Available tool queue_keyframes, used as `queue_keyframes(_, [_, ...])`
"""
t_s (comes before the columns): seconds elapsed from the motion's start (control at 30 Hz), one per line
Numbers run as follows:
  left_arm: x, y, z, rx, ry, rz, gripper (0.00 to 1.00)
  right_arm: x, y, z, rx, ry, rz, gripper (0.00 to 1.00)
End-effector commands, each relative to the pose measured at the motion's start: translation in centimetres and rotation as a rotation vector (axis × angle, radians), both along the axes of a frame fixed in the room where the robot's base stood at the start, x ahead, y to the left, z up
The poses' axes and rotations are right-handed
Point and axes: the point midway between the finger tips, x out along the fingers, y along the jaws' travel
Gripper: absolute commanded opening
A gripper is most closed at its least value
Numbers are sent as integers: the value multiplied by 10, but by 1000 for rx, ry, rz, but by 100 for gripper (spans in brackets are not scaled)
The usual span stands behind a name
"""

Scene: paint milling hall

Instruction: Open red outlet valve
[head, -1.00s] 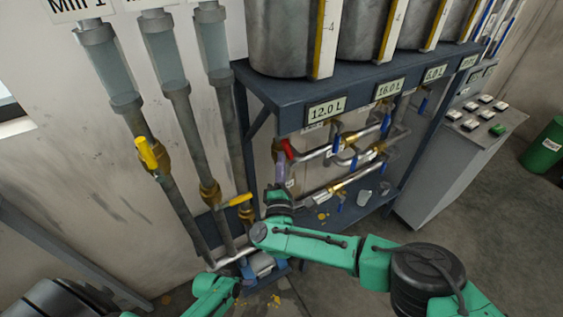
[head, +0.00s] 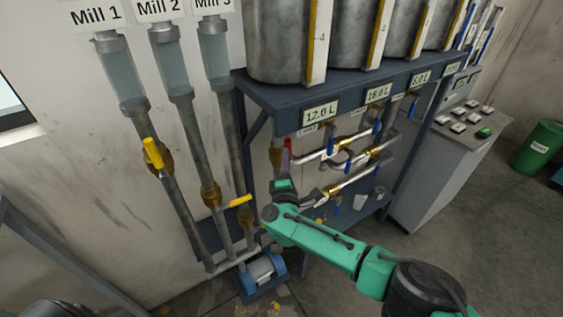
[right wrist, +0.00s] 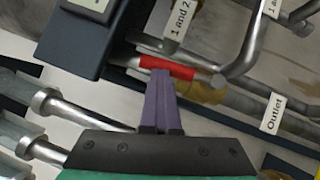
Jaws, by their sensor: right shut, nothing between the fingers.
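The red outlet valve handle (head: 288,152) shows as a thin, nearly upright red strip under the 12.0 L tank's shelf. In the right wrist view the red handle (right wrist: 168,68) lies across the picture, beside a brass valve body (right wrist: 205,91) and a pipe tagged "Outlet" (right wrist: 272,114). My right gripper (right wrist: 161,74) has its purple fingers shut together, with nothing between them. The fingertips overlap the handle's near edge in this view; I cannot tell whether they touch it. In the head view this gripper (head: 285,176) is just below the handle. My left gripper is out of view.
Steel pipes with several blue-handled valves (head: 340,153) run to the right of the red handle. Mill pipes with yellow handles (head: 152,153) stand at left. A blue pump (head: 262,271) is below, and a grey control cabinet (head: 440,165) stands at right.

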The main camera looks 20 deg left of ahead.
Motion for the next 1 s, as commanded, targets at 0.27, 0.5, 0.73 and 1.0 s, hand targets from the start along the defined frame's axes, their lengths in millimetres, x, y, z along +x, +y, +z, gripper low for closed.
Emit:
queue_keyframes(0.27, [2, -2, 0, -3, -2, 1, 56, 2, 0, 1, -2, 4, 10, 0])
queue_keyframes(0.5, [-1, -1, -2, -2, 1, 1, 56, -4, -1, 2, 1, -3, 12, 0])
queue_keyframes(0.73, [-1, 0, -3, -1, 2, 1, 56, -44, -16, -5, -3, 2, 10, 0])
queue_keyframes(1.0, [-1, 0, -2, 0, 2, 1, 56, -115, -42, -19, -3, 3, 4, 0])
